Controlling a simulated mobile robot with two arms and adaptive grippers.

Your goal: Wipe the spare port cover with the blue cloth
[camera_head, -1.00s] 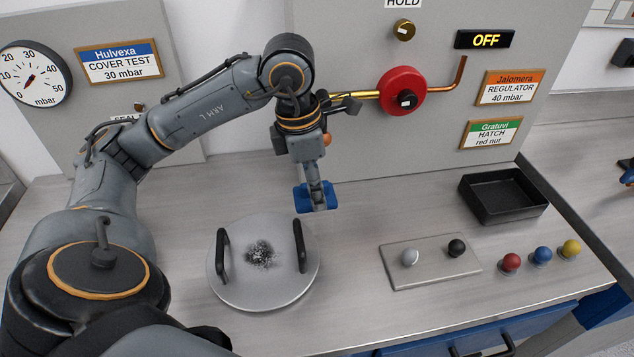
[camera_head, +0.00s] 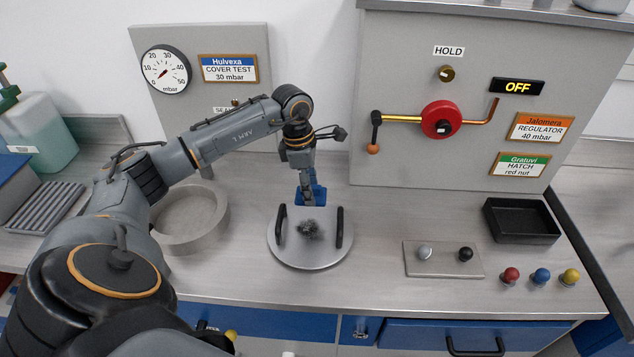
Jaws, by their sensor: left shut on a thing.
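The spare port cover (camera_head: 310,259) is a round grey metal disc lying flat on the bench, with two black upright handles. A dark sooty smudge (camera_head: 309,230) lies near its middle, between the handles. My left gripper (camera_head: 308,187) is just behind the cover's far rim, pointing down. It is shut on the blue cloth (camera_head: 319,193), which is partly hidden by the fingers. I cannot tell whether the cloth touches the bench or the cover's far edge; it is not on the smudge. My right gripper is out of view.
A round grey ring (camera_head: 190,244) stands left of the cover, partly behind my arm. A plate with two knobs (camera_head: 443,270), a black tray (camera_head: 520,237) and three coloured knobs (camera_head: 541,277) are on the right. The upright panel (camera_head: 420,165) bounds the back.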

